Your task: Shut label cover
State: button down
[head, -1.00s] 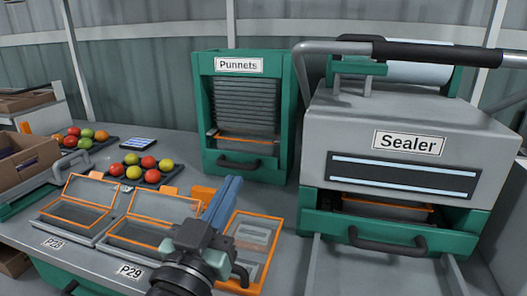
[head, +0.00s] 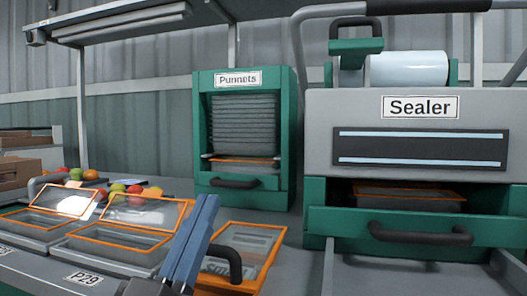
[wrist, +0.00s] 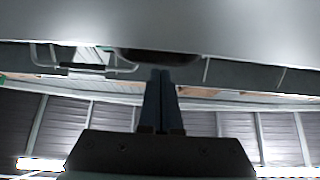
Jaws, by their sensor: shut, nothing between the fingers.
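My gripper (head: 207,200) is shut and empty, its blue fingers pointing up, in front of an orange-framed panel (head: 268,233) on the bench. The panel has a clear or grey face with partly hidden lettering, and a black handle (head: 232,262) shows at its lower left. The fingers overlap its left side in the head view; I cannot tell whether they touch it, nor whether it is the label cover, open or shut. In the wrist view the shut fingers (wrist: 160,75) point at a grey surface, with nothing between them.
Two orange-framed clear lids stand raised at the left, one over the tray marked P29 (head: 85,278). The green Punnets rack (head: 204,120) stands behind. The grey Sealer (head: 345,105) stands at right, its green drawer front (head: 340,222) below. Tomatoes (head: 135,190) lie at the back left.

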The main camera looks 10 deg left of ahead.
jog(key=f+b, duration=0.1)
jog(key=b, duration=0.1)
jog(key=f+t+b, duration=0.1)
jog(key=b, duration=0.1)
jog(key=shift+s+f, duration=0.35)
jog(key=shift+f, duration=0.05)
jog(key=b, duration=0.1)
jog(key=f+b, duration=0.1)
jog(key=b, duration=0.1)
jog(key=shift+s+f+b, duration=0.25)
jog(key=shift+f+b, duration=0.05)
